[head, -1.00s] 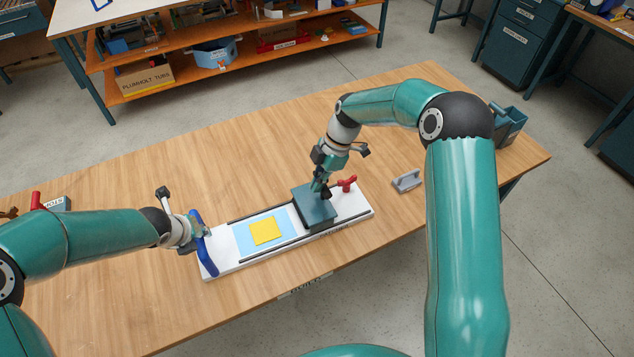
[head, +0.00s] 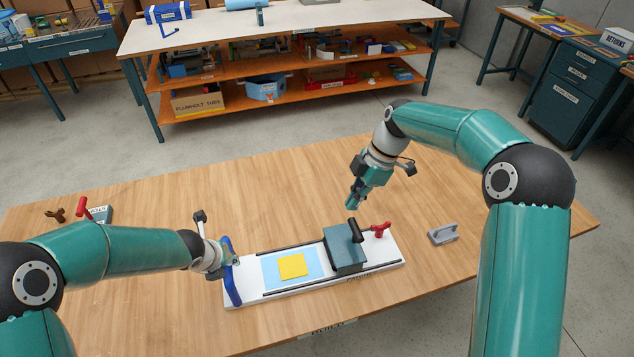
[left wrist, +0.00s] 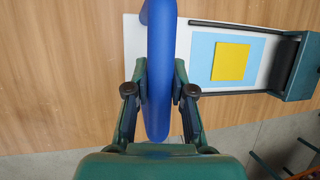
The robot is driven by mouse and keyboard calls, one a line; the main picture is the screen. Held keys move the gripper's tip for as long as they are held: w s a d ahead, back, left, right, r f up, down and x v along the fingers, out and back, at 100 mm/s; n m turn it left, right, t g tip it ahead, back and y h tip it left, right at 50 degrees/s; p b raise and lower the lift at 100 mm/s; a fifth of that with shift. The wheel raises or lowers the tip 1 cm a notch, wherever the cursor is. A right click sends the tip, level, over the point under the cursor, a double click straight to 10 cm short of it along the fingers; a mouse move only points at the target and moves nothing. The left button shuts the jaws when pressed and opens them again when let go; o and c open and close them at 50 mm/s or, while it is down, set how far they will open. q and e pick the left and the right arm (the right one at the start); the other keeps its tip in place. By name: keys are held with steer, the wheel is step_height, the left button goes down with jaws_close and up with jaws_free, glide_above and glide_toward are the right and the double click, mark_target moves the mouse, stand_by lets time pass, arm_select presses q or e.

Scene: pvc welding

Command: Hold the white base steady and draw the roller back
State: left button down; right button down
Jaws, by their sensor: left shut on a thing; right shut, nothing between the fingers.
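The white base (head: 240,291) lies on the wooden table with dark rails along it. A light blue sheet (head: 313,259) with a yellow square (head: 292,266) rests on it. The dark teal roller block (head: 346,258) with a black handle (head: 355,230) sits at the base's right part. My left gripper (head: 228,259) is shut on the blue handle (head: 232,284) at the base's left end; the left wrist view shows the fingers (left wrist: 159,92) on both sides of it. My right gripper (head: 355,196) is shut and empty, above and apart from the roller's black handle.
A red clamp knob (head: 380,230) stands at the base's right end. A grey handled tool (head: 443,234) lies to the right on the table (head: 500,240). A small box with a red handle (head: 97,214) stands at the back left. The table behind the base is clear.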

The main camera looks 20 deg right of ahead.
stand_by(0.4)
arm_select(q)
steer(key=c, duration=1.4)
jaws_free()
steer(key=shift+w+d+r, duration=0.1)
steer(key=shift+r, duration=0.1)
steer(key=shift+c, duration=0.2)
steer(key=o, duration=0.5)
steer(key=shift+s+f, duration=0.2)
steer(key=shift+f, duration=0.1)
steer(key=v, duration=1.2)
steer(key=shift+w+r, duration=0.1)
steer(key=shift+w, duration=0.05)
